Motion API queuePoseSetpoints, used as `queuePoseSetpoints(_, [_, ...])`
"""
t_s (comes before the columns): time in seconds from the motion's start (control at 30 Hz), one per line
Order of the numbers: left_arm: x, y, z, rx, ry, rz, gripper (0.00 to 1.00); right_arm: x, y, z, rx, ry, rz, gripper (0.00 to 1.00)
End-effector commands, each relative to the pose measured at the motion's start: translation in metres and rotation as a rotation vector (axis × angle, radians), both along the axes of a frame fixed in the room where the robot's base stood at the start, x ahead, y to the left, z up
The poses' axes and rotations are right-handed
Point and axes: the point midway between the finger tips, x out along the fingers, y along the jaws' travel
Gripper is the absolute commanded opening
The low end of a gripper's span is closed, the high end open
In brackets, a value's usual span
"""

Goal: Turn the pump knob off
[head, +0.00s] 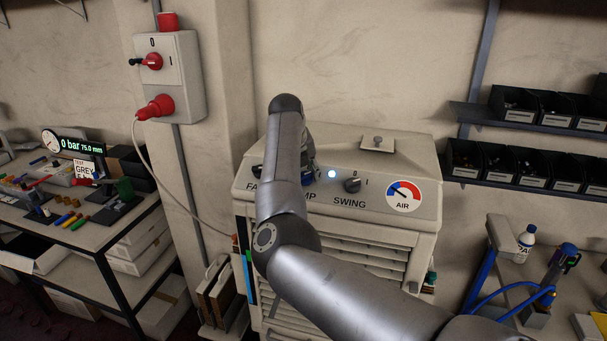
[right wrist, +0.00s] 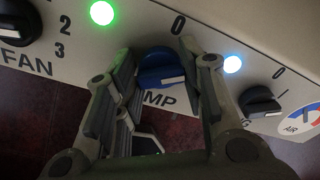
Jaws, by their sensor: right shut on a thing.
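The pump knob (right wrist: 162,70) is blue with a white mark and sits on the cooler's front panel above the partly covered PUMP label. In the right wrist view its mark points to the right, while the "0" is printed above it. My right gripper (right wrist: 158,62) is shut on the pump knob, with a finger on each side. In the head view my right arm (head: 285,170) covers the knob and most of the gripper. My left gripper is not in view.
The black swing knob (right wrist: 260,102) is right of the gripper, and the black fan knob (right wrist: 14,25) is left. A lit bluish-white lamp (right wrist: 232,64) and a green lamp (right wrist: 102,13) are close by. An AIR gauge (head: 403,196) is at the panel's right.

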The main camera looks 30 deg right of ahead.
Motion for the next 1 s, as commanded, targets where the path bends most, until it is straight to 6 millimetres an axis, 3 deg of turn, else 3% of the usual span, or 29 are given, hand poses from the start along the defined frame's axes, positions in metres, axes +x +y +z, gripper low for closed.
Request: queuePoseSetpoints(1.0, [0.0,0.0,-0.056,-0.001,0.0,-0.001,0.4,0.001,0.004,-0.002,-0.274,0.316,0.728,0.13])
